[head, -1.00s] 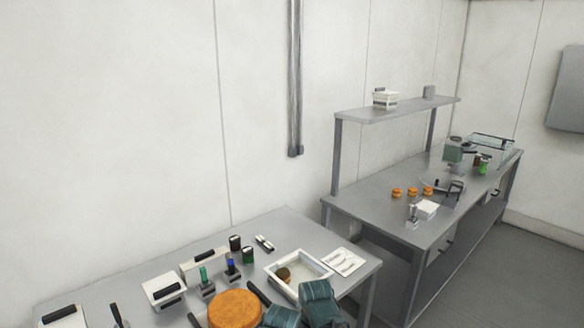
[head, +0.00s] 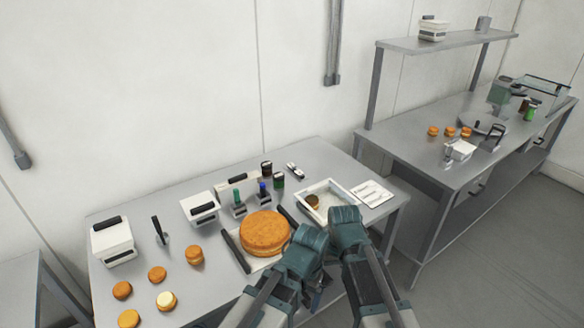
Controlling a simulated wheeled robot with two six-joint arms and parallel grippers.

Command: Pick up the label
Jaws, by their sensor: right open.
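A white sheet with dark printed lines (head: 371,193), which looks like the label, lies flat at the right end of the near table (head: 325,160), just right of the white tray. Both my arms reach in from the bottom, with their teal joints in front of the tray. My right gripper (head: 316,287) is small and dark between the arms, low at the table's front edge. It is open and apart from the sheet. My left gripper cannot be made out; only its arm shows.
The white tray (head: 349,206) holds a small brown round. A large orange round cake (head: 265,232) sits mid-table, with several small rounds (head: 157,274) at the left. White boxes (head: 111,240) and stamps stand behind. A second table (head: 420,161) stands at the right.

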